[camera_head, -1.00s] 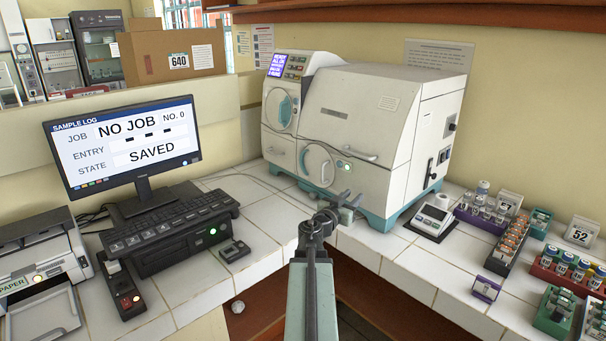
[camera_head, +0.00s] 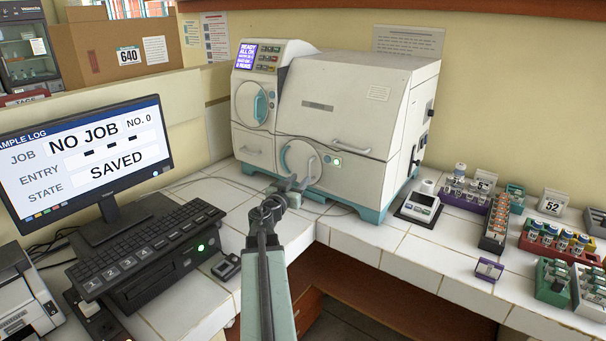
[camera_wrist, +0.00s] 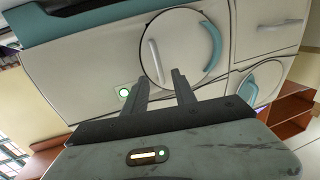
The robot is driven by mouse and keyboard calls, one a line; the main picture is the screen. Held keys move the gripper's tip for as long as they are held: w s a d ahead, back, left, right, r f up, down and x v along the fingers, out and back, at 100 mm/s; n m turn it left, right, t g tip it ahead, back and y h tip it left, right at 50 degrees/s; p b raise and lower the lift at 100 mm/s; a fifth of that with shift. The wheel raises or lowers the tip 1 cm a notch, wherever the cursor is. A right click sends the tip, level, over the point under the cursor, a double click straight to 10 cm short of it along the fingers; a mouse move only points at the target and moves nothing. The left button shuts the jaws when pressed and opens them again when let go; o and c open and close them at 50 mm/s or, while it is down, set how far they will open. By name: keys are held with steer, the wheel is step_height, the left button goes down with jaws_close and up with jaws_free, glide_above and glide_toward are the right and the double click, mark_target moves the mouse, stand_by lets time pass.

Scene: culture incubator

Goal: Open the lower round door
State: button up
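The lower round door (camera_head: 294,154) is a white disc with a teal arc and a pale bar handle (camera_head: 311,168), low on the front of the white incubator (camera_head: 345,110). It looks closed. In the wrist view the door (camera_wrist: 182,35) lies just beyond my fingers, with its handle (camera_wrist: 155,62) and teal arc (camera_wrist: 212,48) showing. My gripper (camera_head: 290,183) is in front of the door's lower edge. The fingers look clear of the handle; exact depth is hard to tell.
A green-lit button (camera_head: 337,162) sits beside the door. The upper round door (camera_head: 252,103) and a drawer-like panel are to the left. A keyboard (camera_head: 150,248) and monitor (camera_head: 85,160) stand left; a small scale (camera_head: 419,208) and tube racks stand right on the tiled counter.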

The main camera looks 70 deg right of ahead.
mark_target(309, 171)
steer(key=d, duration=0.6)
steer(key=shift+s+d, duration=0.15)
steer(key=shift+s, duration=0.15)
jaws_close()
stand_by(0.9)
